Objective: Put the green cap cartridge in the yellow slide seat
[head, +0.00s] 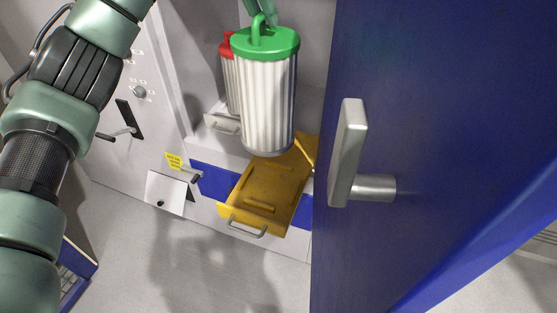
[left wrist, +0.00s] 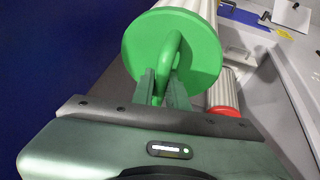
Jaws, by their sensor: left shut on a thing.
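The green cap cartridge (head: 268,100) is a white ribbed cylinder with a green lid and a loop handle. My left gripper (head: 262,18) is shut on that handle from above, and the cartridge hangs roughly upright. In the left wrist view the green cap (left wrist: 172,50) fills the middle, with the fingers of my left gripper (left wrist: 165,88) at the loop. The yellow slide seat (head: 262,196) is pulled out below the cartridge, with a grey handle at its front. The cartridge's lower end overlaps the seat's back part in the head view; I cannot tell the gap. My right gripper is not in view.
A red cap cartridge (head: 228,75) stands behind the green one, and shows in the left wrist view (left wrist: 222,95). A large blue door (head: 440,130) with a grey handle (head: 348,150) stands close on the right. A white panel with levers is on the left.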

